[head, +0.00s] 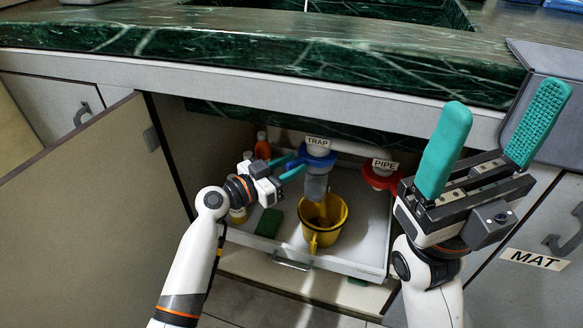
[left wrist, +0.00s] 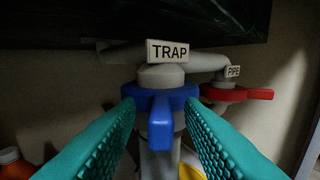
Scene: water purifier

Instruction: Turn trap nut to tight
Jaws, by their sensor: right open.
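The trap nut (head: 318,157) is a blue ring with lugs on the grey trap pipe, under the TRAP label (head: 317,142) inside the open cabinet. In the left wrist view, the blue nut (left wrist: 160,108) is centred with one lug facing the camera. My left gripper (head: 296,164) is open at the nut. Its teal fingers lie on either side of the facing lug; I cannot tell whether they touch the nut. My right gripper (head: 506,108) is open and empty, raised in front of the counter at the right.
A red pipe nut (head: 381,177) sits right of the trap under the PIPE label (head: 385,164). The open cabinet door (head: 90,220) is at left; the green counter (head: 240,62) overhangs.

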